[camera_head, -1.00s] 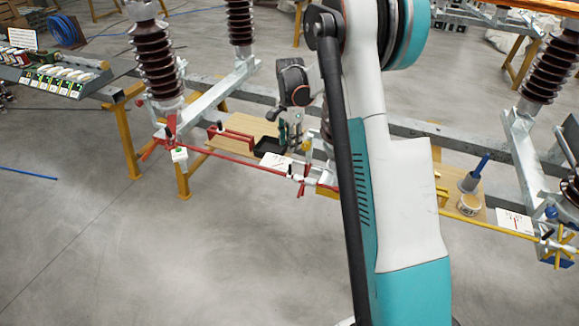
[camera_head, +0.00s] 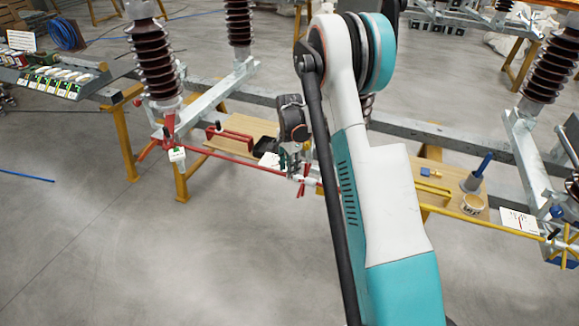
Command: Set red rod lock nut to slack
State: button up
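The red rod (camera_head: 235,163) runs from the left insulator base toward the middle of the frame. A red cross-shaped part (camera_head: 301,190) shows below the rod near its right end. My gripper (camera_head: 297,170) is small in the view and sits at the rod beside this red part. I cannot tell whether it touches the rod or a nut. The lock nut itself is too small or hidden to make out, and its setting cannot be read. The gripper's fingers are too small to tell open from shut.
A wooden board (camera_head: 235,143) behind the rod bears a red bracket-like handle (camera_head: 228,133) and a black tray (camera_head: 268,145). A yellow rod (camera_head: 480,219) and a grey cup with a blue handle (camera_head: 472,180) are at right. Brown insulators (camera_head: 154,62) stand behind. The floor in front is clear.

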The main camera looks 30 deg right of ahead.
grip_shut()
jog(key=shift+a, duration=0.1)
jog(key=t+h+b, duration=0.1)
jog(key=h+b, duration=0.1)
jog(key=s+a+f+t+h+b, duration=0.1)
jog(key=t+b, duration=0.1)
jog(key=s+a+t+h+b, duration=0.1)
jog(key=h+b, duration=0.1)
jog(key=shift+a+f+t+h+b, duration=0.2)
jog(key=shift+a+t+h+b, duration=0.1)
jog(key=shift+b, duration=0.1)
jog(key=shift+s+a+f+t+h+b, duration=0.15)
jog(key=shift+t+h+b, duration=0.45)
jog(key=shift+b, duration=0.45)
